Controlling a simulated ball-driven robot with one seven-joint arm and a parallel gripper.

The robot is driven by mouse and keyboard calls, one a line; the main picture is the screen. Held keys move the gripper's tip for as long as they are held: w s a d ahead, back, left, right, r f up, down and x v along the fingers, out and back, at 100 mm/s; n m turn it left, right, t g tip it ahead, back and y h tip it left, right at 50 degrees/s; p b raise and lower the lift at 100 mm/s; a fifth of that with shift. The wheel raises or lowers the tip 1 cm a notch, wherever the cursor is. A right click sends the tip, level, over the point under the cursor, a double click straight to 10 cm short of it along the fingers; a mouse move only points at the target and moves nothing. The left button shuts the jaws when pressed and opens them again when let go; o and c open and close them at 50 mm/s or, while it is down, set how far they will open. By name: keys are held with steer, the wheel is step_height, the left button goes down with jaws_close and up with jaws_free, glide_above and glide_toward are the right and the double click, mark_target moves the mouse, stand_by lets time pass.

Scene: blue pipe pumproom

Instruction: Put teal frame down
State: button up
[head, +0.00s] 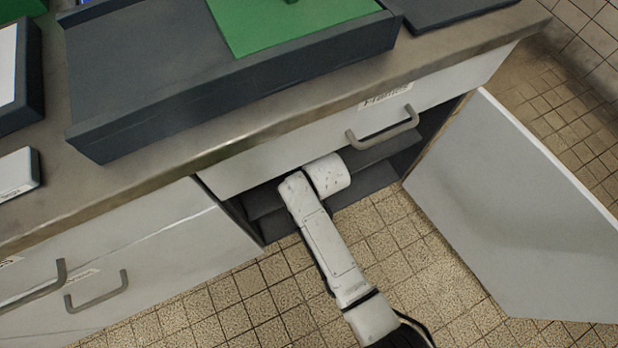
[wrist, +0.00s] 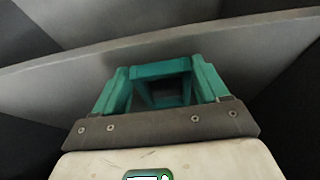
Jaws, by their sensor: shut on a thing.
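The teal frame (wrist: 160,70) shows in the wrist view, just beyond the dark front plate of my gripper (wrist: 160,98). My gripper is shut on the frame. The frame has a squarish opening with dark space behind it. A grey shelf edge (wrist: 270,48) runs across the wrist view close behind the frame. I cannot tell whether the frame touches the shelf. In the head view my arm reaches into the open cabinet (head: 385,172) under the counter. The gripper and the frame are hidden there by the arm and the drawer front.
The cabinet door (head: 520,200) stands open at the right. A drawer with a handle (head: 382,128) is above the opening, and closed drawers (head: 130,260) are at the left. The counter (head: 190,150) carries a dark tray (head: 150,90) with a green panel (head: 285,22). The tiled floor (head: 240,310) is clear.

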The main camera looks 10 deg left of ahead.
steer(key=shift+f, duration=0.1)
steer(key=o, duration=1.2)
steer(key=shift+c, duration=0.2)
steer(key=shift+r, duration=0.35)
steer(key=s+d+p, duration=0.4)
steer(key=s+d, duration=0.3)
steer(key=s, duration=0.3)
steer(key=shift+s+r, duration=0.2)
steer(key=shift+r, duration=0.1)
